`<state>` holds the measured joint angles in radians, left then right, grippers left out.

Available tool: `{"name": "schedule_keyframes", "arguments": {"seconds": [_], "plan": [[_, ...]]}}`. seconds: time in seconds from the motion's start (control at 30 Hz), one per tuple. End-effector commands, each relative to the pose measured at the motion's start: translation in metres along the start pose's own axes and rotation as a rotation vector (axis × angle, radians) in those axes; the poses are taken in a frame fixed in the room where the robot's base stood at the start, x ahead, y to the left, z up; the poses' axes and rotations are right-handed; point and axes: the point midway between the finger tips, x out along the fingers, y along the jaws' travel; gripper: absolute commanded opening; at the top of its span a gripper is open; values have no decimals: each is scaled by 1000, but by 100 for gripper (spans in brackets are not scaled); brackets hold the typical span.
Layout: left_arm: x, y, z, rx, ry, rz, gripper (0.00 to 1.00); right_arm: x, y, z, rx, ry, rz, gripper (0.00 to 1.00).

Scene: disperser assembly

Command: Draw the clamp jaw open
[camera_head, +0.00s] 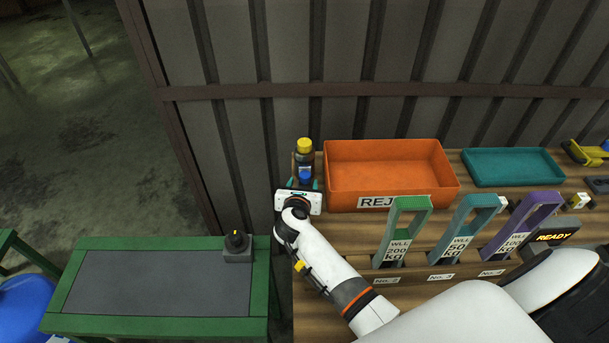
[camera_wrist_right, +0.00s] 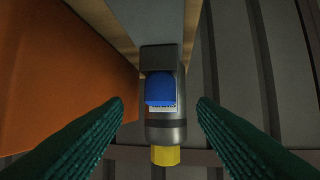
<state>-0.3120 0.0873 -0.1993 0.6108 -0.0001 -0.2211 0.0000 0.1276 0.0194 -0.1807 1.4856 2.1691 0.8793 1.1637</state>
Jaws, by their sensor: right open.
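The clamp (camera_head: 304,157) stands at the left end of the wooden bench, by the wall, with a dark grey body, a yellow top and a blue block on its front. The right wrist view shows its grey body (camera_wrist_right: 165,132), the blue block (camera_wrist_right: 160,88) and the yellow end (camera_wrist_right: 165,156). I take the blue block to be the jaw. My right gripper (camera_head: 305,184) is open, with green ribbed fingers on either side of the blue block and a visible gap to each. Nothing is held. My left gripper is out of view.
An orange reject tray (camera_head: 390,153) stands close right of the clamp. A teal tray (camera_head: 512,166) is farther right. A green-framed table (camera_head: 160,243) holds a black knob (camera_head: 237,242).

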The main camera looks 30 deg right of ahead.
Motion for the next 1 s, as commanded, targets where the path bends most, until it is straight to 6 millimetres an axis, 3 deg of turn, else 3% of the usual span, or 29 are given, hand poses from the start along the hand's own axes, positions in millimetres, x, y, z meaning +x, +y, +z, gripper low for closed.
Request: {"name": "schedule_keyframes", "arguments": {"seconds": [0.1, 0.3, 0.7, 1.0], "plan": [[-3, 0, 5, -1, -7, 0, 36, 20, 0, -2, -2, 1, 1, 52], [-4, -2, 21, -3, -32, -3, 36, 40, -1, 0, 0, 1, -2, 52], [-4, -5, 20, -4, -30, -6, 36, 46, 0, 0, 1, 0, -1, 52], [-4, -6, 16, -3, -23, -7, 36, 45, 0, 0, 0, 0, -1, 5]]}}
